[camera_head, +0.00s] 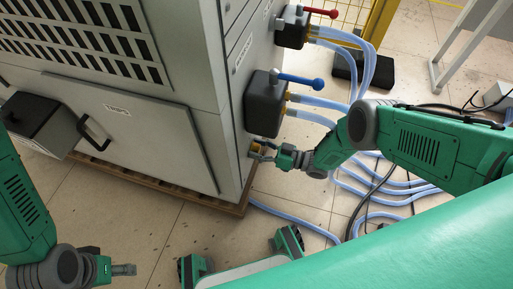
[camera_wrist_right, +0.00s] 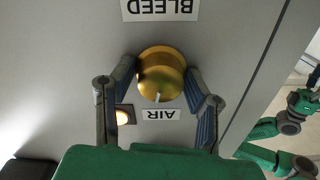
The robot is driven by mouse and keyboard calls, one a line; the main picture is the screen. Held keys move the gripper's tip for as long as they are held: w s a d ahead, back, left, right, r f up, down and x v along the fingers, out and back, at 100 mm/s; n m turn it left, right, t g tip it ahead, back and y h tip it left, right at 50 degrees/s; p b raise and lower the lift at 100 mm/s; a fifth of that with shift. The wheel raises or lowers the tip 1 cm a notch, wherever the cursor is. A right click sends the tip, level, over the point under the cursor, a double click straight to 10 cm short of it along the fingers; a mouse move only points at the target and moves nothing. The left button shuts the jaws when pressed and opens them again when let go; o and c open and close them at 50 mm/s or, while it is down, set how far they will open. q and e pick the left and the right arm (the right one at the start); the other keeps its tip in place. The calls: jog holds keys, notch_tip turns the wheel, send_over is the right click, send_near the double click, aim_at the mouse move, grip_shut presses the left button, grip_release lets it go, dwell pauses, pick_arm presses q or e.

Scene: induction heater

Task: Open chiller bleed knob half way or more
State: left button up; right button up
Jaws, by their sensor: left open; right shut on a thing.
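The chiller bleed knob (camera_wrist_right: 161,62) is a round gold knob on the grey panel, between upside-down labels reading BLEED (camera_wrist_right: 160,8) and AIR (camera_wrist_right: 161,114). A pale mark on its rim points toward the AIR label. My right gripper (camera_wrist_right: 160,74) has one finger on each side of the knob and is shut on it. In the head view the right gripper (camera_head: 263,151) is at the cabinet's lower side, and the gold knob (camera_head: 255,147) is partly hidden by the fingers. My left gripper (camera_head: 123,270) is open and empty above the floor at lower left.
Above the knob in the head view are dark boxes with a blue-handled valve (camera_head: 300,80) and a red-handled valve (camera_head: 321,12). Pale blue hoses (camera_head: 360,190) run down to the floor at right. A black box (camera_head: 40,120) juts from the cabinet front (camera_head: 150,140).

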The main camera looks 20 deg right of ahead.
jog(key=m, duration=0.7)
jog(key=shift+w+d+f, duration=0.1)
jog(key=shift+d+f, duration=0.05)
jog(key=shift+d, duration=0.15)
jog(key=m, duration=0.6)
jog(key=shift+d+f+m, duration=0.1)
jog(key=shift+f+m, duration=0.05)
jog(key=shift+m, duration=0.25)
jog(key=m, duration=0.4)
jog(key=shift+f, duration=0.1)
jog(key=shift+f+m, duration=0.1)
jog(key=shift+m, duration=1.7)
jog(key=o, duration=1)
jog(key=v, duration=1.2)
